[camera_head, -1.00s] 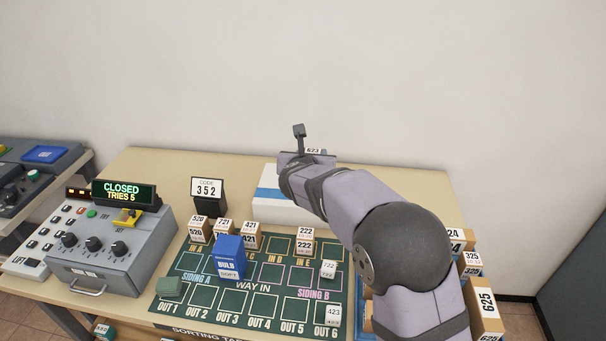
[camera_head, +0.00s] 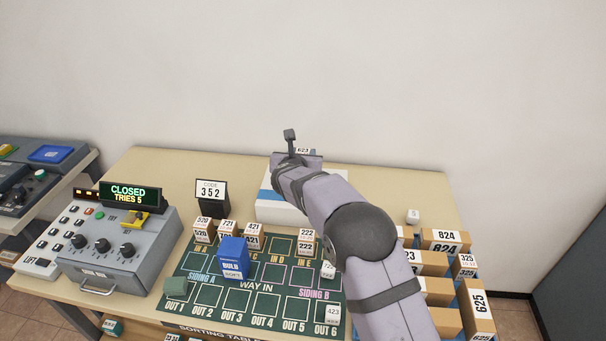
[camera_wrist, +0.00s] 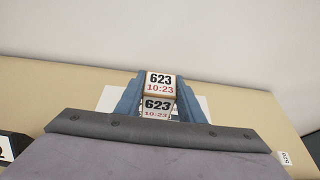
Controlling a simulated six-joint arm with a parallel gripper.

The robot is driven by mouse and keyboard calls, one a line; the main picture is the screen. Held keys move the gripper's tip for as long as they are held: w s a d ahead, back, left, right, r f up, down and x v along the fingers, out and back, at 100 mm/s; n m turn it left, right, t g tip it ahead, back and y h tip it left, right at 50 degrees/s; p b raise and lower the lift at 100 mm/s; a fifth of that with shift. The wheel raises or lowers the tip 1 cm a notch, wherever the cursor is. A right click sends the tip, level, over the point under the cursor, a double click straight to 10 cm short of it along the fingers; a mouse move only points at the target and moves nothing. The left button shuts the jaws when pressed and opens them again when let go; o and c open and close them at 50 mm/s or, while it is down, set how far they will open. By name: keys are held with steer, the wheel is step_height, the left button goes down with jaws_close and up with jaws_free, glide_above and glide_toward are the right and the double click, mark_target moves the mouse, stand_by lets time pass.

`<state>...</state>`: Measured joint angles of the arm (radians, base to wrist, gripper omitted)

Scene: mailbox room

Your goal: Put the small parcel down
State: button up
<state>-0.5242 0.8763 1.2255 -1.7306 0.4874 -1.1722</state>
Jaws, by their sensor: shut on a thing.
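My gripper (camera_wrist: 157,98) is shut on the small parcel (camera_wrist: 160,84), a little box labelled 623 and 10:23 on two faces. The wrist view shows the parcel between the two blue fingers. In the head view my gripper is above the back of the table, over a white and blue box (camera_head: 268,207), and only the top edge of the parcel (camera_head: 303,151) shows. My arm hides most of it. I cannot tell the gap between the parcel and what lies below.
Larger numbered boxes (camera_head: 446,240) stand right. The table's back left (camera_head: 165,170) is clear.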

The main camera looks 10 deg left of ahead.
steer(key=shift+f, duration=2.95)
steer(key=shift+f, duration=0.2)
steer(key=o, duration=1.1)
steer(key=shift+s+r, duration=0.1)
steer(key=shift+r, duration=0.1)
steer(key=b+v, duration=0.3)
steer(key=v, duration=0.9)
steer(key=shift+f+b, duration=0.1)
steer(key=shift+b, duration=0.2)
steer(key=shift+d, duration=0.1)
